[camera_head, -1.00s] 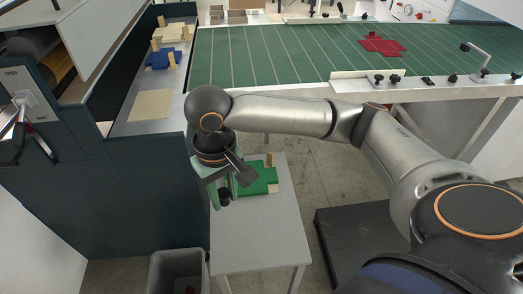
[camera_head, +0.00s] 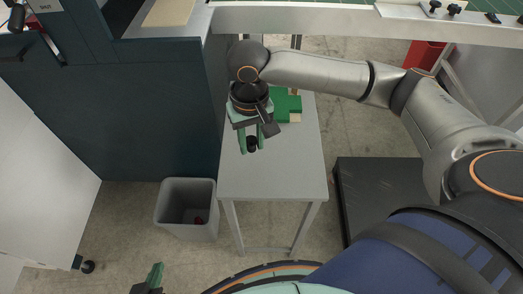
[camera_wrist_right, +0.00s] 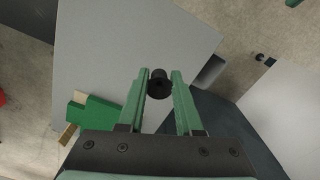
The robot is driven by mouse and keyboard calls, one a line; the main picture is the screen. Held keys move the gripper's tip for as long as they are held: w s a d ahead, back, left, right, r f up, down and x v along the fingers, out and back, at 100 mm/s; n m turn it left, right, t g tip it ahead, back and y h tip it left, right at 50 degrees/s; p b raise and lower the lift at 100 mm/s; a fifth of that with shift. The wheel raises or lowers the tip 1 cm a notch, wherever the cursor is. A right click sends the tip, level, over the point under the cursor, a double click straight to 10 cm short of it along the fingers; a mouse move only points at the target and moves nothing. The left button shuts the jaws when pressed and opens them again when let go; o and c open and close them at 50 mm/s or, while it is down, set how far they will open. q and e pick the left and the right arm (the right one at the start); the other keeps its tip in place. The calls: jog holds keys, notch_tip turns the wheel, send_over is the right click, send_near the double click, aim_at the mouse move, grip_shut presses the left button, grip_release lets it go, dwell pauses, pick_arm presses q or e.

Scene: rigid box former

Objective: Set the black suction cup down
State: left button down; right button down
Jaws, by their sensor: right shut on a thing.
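The black suction cup (camera_head: 252,144) is held between the green fingers of my right gripper (camera_head: 251,149), over the grey side table (camera_head: 270,182). In the right wrist view the suction cup (camera_wrist_right: 158,86) sits between the two fingertips (camera_wrist_right: 160,74), with the table top (camera_wrist_right: 120,45) behind it. I cannot tell whether the cup touches the table or hangs above it. My left gripper (camera_head: 152,277) shows only in part at the bottom left edge, far from the table; its opening cannot be made out.
A green piece (camera_head: 284,104) with wooden blocks lies at the table's back, close to my right gripper. The table's front half is clear. A grey bin (camera_head: 186,190) with a small red thing inside stands left of the table. A dark cabinet (camera_head: 150,100) borders it on the left.

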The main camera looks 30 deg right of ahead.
aim_at(261, 158)
jog(key=shift+w+d+f, duration=0.2)
jog(key=shift+d+f, duration=0.25)
jog(key=shift+f, duration=0.15)
jog(key=shift+w+d+f, duration=0.15)
jog(key=shift+d+f, duration=0.3)
jog(key=shift+f, duration=0.1)
jog(key=f, duration=0.1)
jog(key=d+f+b, duration=0.1)
jog(key=f+b, duration=0.1)
jog(key=shift+w+d+f, duration=0.2)
jog(key=shift+w+f, duration=0.05)
jog(key=shift+f, duration=0.65)
jog(key=c, duration=0.6)
grip_release()
jog(key=shift+f, duration=0.1)
jog(key=shift+o, duration=0.2)
